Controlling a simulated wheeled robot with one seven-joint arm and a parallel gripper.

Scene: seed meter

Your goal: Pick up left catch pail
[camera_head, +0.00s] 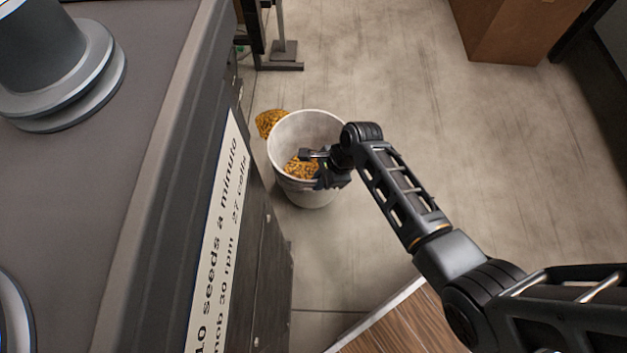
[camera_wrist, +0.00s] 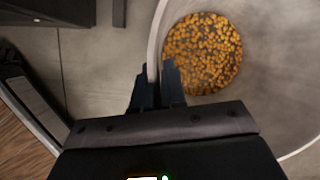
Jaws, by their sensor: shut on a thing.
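The catch pail (camera_head: 285,140) is a white, round, open-topped pail beside the dark bench. Orange-yellow seeds (camera_head: 300,166) cover part of its bottom. My gripper (camera_head: 318,168) is at the pail's right-hand rim, with one finger inside and one outside. In the wrist view, the two fingertips (camera_wrist: 158,85) are shut on the pail wall (camera_wrist: 157,40), and the seeds (camera_wrist: 203,52) show inside to the right. The pail looks upright or nearly so. I cannot tell whether its base touches the floor.
A pile of spilled seeds (camera_head: 270,122) lies on the floor behind the pail. The dark bench (camera_head: 160,190) with a lettered strip (camera_head: 217,240) stands close on the left. A cardboard box (camera_head: 505,30) is at the back right. The floor (camera_head: 420,110) between is clear.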

